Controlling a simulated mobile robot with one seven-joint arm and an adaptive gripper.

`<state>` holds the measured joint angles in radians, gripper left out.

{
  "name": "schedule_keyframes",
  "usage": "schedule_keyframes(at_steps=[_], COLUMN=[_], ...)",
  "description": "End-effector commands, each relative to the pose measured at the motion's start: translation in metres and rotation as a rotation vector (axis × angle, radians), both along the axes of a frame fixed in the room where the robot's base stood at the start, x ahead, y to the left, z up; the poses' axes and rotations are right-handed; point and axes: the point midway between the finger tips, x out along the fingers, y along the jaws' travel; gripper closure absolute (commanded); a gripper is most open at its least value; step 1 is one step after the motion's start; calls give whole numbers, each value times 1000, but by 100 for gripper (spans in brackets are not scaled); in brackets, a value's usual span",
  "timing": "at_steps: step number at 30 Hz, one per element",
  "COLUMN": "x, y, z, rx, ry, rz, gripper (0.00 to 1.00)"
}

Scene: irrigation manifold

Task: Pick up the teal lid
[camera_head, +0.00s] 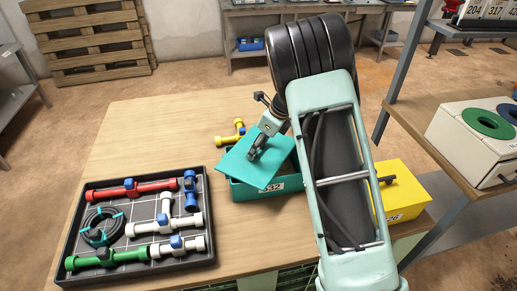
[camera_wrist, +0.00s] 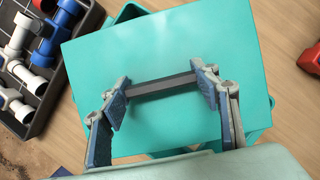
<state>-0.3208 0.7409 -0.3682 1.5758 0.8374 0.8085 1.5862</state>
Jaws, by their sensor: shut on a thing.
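The teal lid (camera_head: 243,163) is a flat square plate, tilted and turned relative to the teal box (camera_head: 240,191) marked 32 beneath it. In the wrist view the lid (camera_wrist: 225,60) fills the middle, with its dark bar handle (camera_wrist: 160,86) between my fingers. My gripper (camera_head: 254,154) is shut on that handle. Both fingers (camera_wrist: 162,88) are at the handle's ends in the wrist view. Part of the box's open inside shows beside the lid. My arm hides the box's right end, and I cannot tell whether the lid still touches the rim.
A black tray (camera_head: 122,273) with pipes, valves and a coiled hose lies at the left of the wooden table (camera_head: 150,118). A yellow box (camera_head: 405,192) with a dark handle stands right of my arm. A yellow pipe piece (camera_head: 238,132) lies behind the teal box.

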Motion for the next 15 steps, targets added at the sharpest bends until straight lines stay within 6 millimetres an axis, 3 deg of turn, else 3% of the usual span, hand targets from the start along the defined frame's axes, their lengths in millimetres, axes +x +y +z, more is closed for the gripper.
schedule_keyframes(at_steps=[5, 15], x=[1, -47], y=[1, 31], z=[27, 91], rx=[1, 3], ry=[-5, -3], rz=[2, 4], gripper=[74, 74])
